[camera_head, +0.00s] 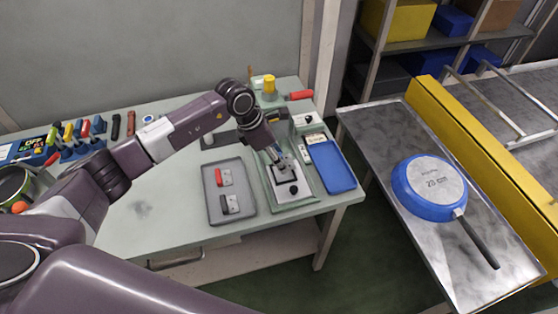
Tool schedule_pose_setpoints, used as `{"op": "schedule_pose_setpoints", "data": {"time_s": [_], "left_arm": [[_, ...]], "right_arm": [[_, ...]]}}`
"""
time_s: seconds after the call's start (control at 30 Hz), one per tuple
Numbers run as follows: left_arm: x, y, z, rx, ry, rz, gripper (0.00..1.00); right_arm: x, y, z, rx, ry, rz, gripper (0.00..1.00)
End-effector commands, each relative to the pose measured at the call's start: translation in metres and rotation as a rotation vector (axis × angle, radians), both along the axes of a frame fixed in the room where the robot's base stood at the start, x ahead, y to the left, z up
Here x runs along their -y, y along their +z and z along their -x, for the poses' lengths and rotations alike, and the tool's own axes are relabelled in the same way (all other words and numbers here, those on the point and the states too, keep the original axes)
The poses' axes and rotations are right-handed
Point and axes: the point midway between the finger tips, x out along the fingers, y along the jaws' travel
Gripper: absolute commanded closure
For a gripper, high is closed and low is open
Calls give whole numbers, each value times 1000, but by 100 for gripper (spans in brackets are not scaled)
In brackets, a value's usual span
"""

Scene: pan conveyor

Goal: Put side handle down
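My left gripper (281,164) points down over a grey fixture (309,193) on the green table. Its fingers are small and partly hidden, so I cannot tell whether they are open or hold a side handle. A white plate with dark parts (287,188) lies in the fixture just below the fingers. A grey tray (239,172) left of it holds a red-and-white piece (222,177) and a black-and-white piece (230,204), which may be side handles. A blue pan (428,187) lies upside down on the metal table, its long black handle (479,243) toward the lower right. My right gripper is not in view.
A blue tray (331,167) lies right of the fixture. A yellow-topped container (269,87) and a red tool (300,95) stand behind. Several coloured tools (75,130) line the left rear. A yellow rail (480,125) borders the metal table (378,123); a gap separates the tables.

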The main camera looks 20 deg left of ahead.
Motion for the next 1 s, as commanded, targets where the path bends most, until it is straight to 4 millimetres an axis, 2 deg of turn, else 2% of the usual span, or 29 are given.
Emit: {"op": "schedule_pose_setpoints", "data": {"time_s": [0.1,0.2,0.97,1.0], "left_arm": [[0,-18,1,-4,1,0,82],[1,-27,0,0,0,1,82],[0,-39,0,1,-1,-1,82],[0,-39,0,0,-1,-1,54]], "right_arm": [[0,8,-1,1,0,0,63],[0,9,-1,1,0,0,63],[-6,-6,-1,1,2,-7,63],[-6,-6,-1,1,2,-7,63]]}}
